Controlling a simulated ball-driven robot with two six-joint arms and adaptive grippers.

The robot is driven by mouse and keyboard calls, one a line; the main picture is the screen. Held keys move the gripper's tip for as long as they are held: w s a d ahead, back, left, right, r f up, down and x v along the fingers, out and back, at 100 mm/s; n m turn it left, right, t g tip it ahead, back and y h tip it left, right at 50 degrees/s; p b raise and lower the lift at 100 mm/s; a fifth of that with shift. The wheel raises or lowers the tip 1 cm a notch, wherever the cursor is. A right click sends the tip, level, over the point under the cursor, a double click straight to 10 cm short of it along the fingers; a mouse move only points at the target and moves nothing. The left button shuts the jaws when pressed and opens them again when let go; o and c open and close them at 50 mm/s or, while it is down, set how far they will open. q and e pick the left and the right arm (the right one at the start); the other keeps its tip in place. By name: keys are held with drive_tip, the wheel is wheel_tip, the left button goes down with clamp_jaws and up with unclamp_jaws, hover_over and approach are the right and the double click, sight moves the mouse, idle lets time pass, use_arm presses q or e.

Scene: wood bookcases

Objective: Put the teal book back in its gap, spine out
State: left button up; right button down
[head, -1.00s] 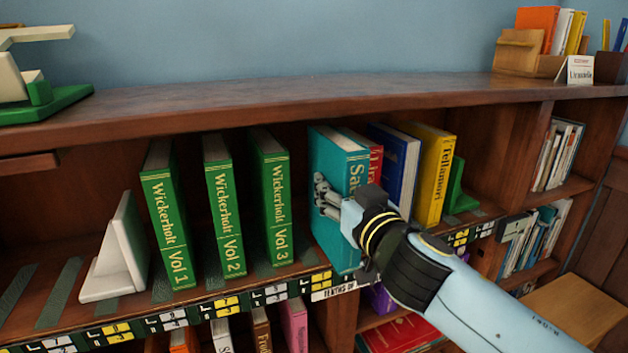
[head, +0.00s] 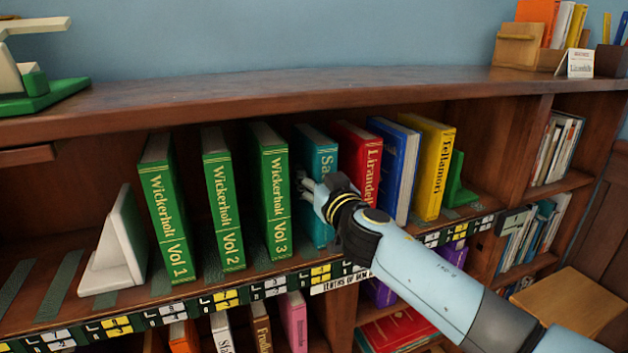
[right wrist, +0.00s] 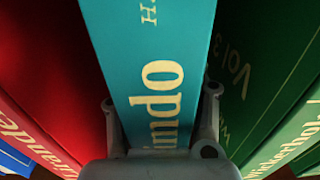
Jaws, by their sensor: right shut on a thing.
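The teal book (head: 317,158) stands upright in the bookcase row, between the green Wickerholt Vol 3 (head: 268,185) and the red Lirandel book (head: 358,165). Its spine faces out, with yellow lettering. My right gripper (head: 312,192) is at the lower part of the spine, shut on the book. In the right wrist view the teal spine (right wrist: 155,60) fills the middle between the two fingers, with red on the left and green on the right. The fingertips' contact is partly hidden. My left gripper is not in view.
Blue (head: 393,165) and yellow Tellamori (head: 435,170) books stand to the right, by a green bookend (head: 459,183). Wickerholt Vol 1 (head: 165,210) and Vol 2 (head: 223,205) stand left, beside a white bookend (head: 115,250). The shelf's far left is clear.

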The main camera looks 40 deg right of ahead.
drive_tip(key=shift+r, duration=0.15)
drive_tip(key=c, duration=0.8)
unclamp_jaws()
drive_tip(key=shift+c, duration=0.2)
